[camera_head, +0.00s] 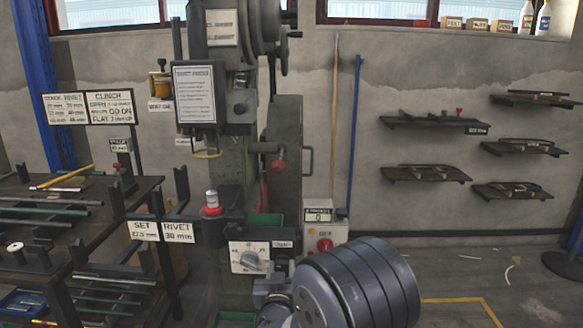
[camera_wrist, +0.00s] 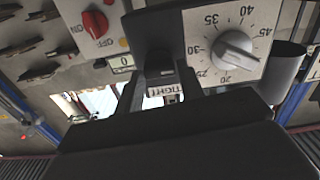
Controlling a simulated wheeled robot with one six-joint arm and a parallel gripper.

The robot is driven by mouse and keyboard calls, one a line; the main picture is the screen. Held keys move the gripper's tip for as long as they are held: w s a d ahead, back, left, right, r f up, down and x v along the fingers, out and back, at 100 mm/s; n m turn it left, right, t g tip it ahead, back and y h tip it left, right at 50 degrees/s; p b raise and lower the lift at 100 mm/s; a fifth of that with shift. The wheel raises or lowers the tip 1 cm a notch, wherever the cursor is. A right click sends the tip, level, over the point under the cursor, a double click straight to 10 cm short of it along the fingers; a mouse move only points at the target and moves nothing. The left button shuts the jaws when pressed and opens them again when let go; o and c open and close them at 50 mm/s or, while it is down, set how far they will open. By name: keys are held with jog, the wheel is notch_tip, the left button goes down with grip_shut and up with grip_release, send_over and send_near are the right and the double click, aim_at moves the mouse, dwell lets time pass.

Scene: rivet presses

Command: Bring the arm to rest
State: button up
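My gripper (camera_wrist: 162,92) shows in the wrist view as a wide dark body with two dark fingers standing apart. A small black block and a label reading TIGHT (camera_wrist: 163,90) show between the fingers; I cannot tell if the fingers touch the block. In the head view, part of my wrist (camera_head: 275,295) is low in front of the press (camera_head: 229,195), just under the dial box (camera_head: 248,258). My large dark arm joint hides some of the area there. The dial (camera_wrist: 233,50) is close by at upper right in the wrist view.
A switch box with a red knob (camera_head: 324,244) stands right of the dial box. A rack with SET and RIVET signs (camera_head: 160,231) is at left. Wall shelves (camera_head: 437,122) hold tools at right. A yellow floor line (camera_head: 455,300) marks open floor at lower right.

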jog(key=shift+m, duration=0.5)
jog(key=shift+s, duration=1.7)
